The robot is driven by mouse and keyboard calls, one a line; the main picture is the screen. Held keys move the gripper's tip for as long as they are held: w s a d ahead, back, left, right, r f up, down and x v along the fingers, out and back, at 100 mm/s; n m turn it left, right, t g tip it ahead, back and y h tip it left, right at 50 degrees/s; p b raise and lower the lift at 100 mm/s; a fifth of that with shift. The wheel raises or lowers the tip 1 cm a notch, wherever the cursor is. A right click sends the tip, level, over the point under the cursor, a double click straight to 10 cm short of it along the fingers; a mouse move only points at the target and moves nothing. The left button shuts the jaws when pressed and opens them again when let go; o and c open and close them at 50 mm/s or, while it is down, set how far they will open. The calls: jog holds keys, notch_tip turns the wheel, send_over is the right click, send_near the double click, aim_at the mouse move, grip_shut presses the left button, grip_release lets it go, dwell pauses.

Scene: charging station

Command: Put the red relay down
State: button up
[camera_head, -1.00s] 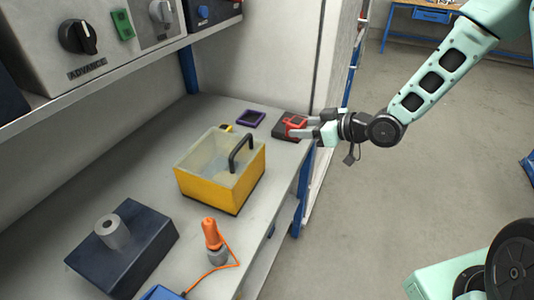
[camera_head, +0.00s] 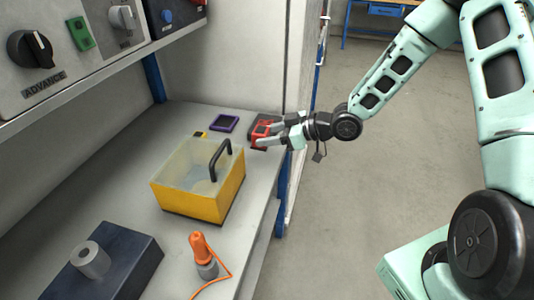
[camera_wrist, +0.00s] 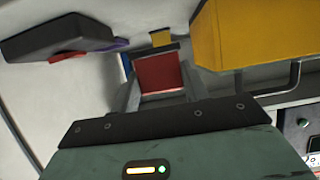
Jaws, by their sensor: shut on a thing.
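My gripper (camera_head: 272,136) is shut on the red relay (camera_head: 261,131), near the far right corner of the bench. In the wrist view the red relay (camera_wrist: 160,73) sits between my two fingers. A dark block (camera_head: 264,118) with a red edge is just behind the relay in the head view; it shows at the upper left in the wrist view (camera_wrist: 60,37). I cannot tell whether the relay touches the bench.
A yellow bin (camera_head: 190,206) with a dark handle stands close by, nearer the camera. A small yellow piece (camera_head: 200,134) lies behind it. An orange-handled tool (camera_head: 201,249) and a navy block (camera_head: 105,270) are in front. Bare bench shows between relay and bin.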

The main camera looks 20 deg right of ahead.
aim_at(269, 161)
jog(key=shift+f, duration=2.7)
jog(key=shift+f, duration=0.3)
jog(key=o, duration=1.1)
jog(key=shift+r, duration=0.1)
